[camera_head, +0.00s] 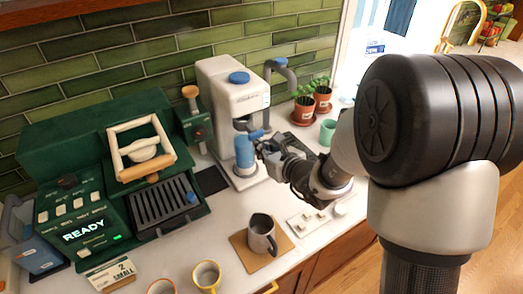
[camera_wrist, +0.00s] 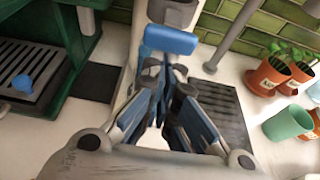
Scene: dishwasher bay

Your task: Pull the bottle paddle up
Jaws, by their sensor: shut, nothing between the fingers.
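A white dispenser (camera_head: 222,88) with a blue knob on top stands against the tiled wall. A small blue paddle (camera_head: 257,134) sticks out from its front; in the wrist view a blue paddle (camera_wrist: 170,39) lies just beyond my fingertips. A blue bottle (camera_head: 244,151) stands upright below the dispenser's head. My gripper (camera_head: 266,147) is at the dispenser's front, right beside the bottle and close below the paddle. In the wrist view my gripper (camera_wrist: 168,78) is shut and empty, its tips near the paddle. Whether they touch it I cannot tell.
A green coffee machine (camera_head: 100,160) stands at the left. A dark jug (camera_head: 262,236) sits on a brown mat at the front. Potted plants (camera_head: 303,108) and a mint cup (camera_head: 327,131) stand right of the dispenser. A drip grate (camera_wrist: 213,98) lies beside my fingers.

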